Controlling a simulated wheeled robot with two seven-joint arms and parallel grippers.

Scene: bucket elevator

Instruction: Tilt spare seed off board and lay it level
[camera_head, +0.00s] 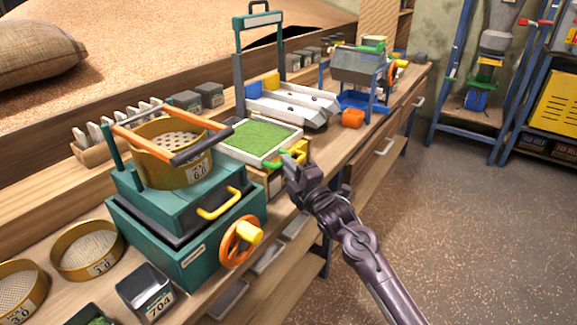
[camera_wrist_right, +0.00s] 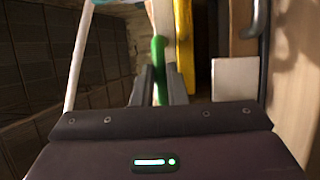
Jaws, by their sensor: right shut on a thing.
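The board (camera_head: 267,161) is a shallow white-rimmed tray, its surface covered with green seed (camera_head: 258,137). It sits on the bench right of the teal sieve machine; I cannot tell exactly how level it is. A green handle (camera_head: 291,157) shows at its near right corner. My right gripper (camera_head: 290,166) is at that handle and shut on it. In the right wrist view the green handle (camera_wrist_right: 159,60) stands between the two fingers (camera_wrist_right: 159,88). My left gripper is in neither view.
The teal machine (camera_head: 180,235) with a brass sieve (camera_head: 172,165) and orange crank (camera_head: 240,241) stands close left. A white sloped tray on a teal frame (camera_head: 290,103) stands behind. Yellow parts (camera_head: 303,150) are under the board's right side. Open floor (camera_head: 460,220) lies right.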

